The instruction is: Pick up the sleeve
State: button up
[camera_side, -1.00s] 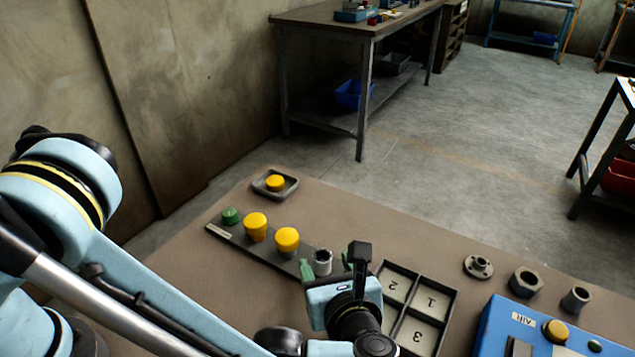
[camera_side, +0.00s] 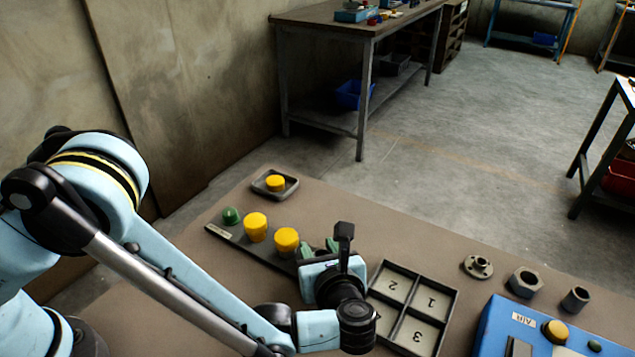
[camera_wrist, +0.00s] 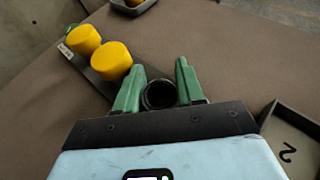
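The sleeve (camera_wrist: 146,97) is a dark, hollow cylinder, seen into its open end in the wrist view. It is between the two green fingers of my gripper (camera_wrist: 158,88), near the end of the dark strip (camera_wrist: 101,87). I cannot tell whether the sleeve's base touches the strip.
Two yellow knobs (camera_side: 286,240) and a green knob (camera_side: 231,216) stand along the strip. A numbered tray (camera_side: 456,303) is just right of my gripper. A flanged part (camera_side: 478,266), a nut (camera_side: 525,283), another hollow cylinder (camera_side: 575,299) and a blue box (camera_side: 492,322) are farther right.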

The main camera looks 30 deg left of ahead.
jog(key=shift+c, duration=0.9)
jog(key=shift+r, duration=0.15)
notch_tip(320, 180, up, 8)
jog(key=s+a+r+m+t+h, duration=0.1)
jog(key=a+r+m, duration=0.1)
jog(key=a+r, duration=0.6)
jog(key=s+a+r+m+t+h, duration=0.15)
jog(key=a+r, duration=0.25)
jog(key=a, duration=0.9)
jog(key=w+d+f+n+g+y, duration=0.1)
jog(key=d+f, duration=0.4)
jog(key=d, duration=0.5)
jog(key=w+d+f+n+g+y, duration=0.1)
jog(key=d+f, duration=0.4)
jog(key=d, duration=0.6)
jog(key=shift+w+f+n+y, duration=0.15)
jog(key=shift+w+n+y, duration=0.15)
jog(key=shift+n, duration=0.45)
jog(key=shift+f, duration=0.1)
